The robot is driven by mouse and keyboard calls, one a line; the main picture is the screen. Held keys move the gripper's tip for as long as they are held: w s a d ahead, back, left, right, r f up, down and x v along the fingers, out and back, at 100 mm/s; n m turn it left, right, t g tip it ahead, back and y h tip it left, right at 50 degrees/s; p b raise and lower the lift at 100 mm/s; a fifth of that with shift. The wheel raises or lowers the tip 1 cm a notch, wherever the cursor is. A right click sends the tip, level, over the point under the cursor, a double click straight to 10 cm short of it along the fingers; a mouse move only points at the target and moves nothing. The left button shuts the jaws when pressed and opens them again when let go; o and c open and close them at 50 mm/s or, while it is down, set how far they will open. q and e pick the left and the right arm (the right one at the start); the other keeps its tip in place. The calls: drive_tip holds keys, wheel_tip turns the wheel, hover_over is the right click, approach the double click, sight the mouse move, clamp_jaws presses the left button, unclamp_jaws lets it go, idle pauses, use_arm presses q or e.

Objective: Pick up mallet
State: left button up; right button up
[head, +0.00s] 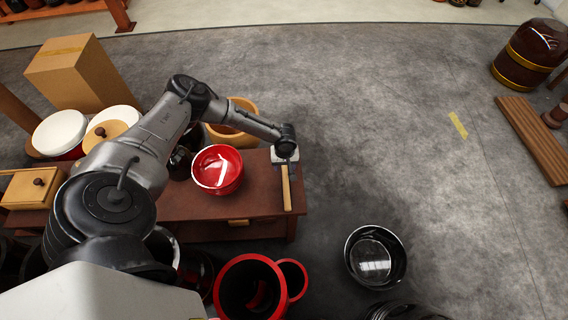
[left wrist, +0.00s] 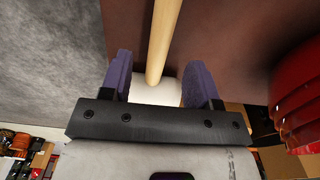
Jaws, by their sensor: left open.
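The mallet lies on the brown wooden table, near its right end. In the head view its pale wooden handle (head: 286,190) points toward the table's front edge. My left gripper (head: 285,161) is over its far end and hides much of that end. In the left wrist view the handle (left wrist: 164,40) runs up the picture and the white mallet head (left wrist: 158,92) shows between my fingers. My left gripper (left wrist: 160,72) is open, with one purple finger on each side of the mallet. I cannot tell the gap between fingers and mallet. My right gripper is not in view.
A cardboard box (head: 75,72) is at the back left. Floor right is mostly clear.

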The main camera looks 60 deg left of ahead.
sight(285, 170)
use_arm(q)
wheel_tip(285, 170, down, 4)
drive_tip(key=shift+d+r+b, duration=0.1)
drive_tip(key=shift+r+b, duration=0.15)
drive_tip(key=shift+b, duration=1)
drive_tip(key=shift+f+b, duration=0.4)
drive_tip(key=shift+f, duration=0.35)
clamp_jaws()
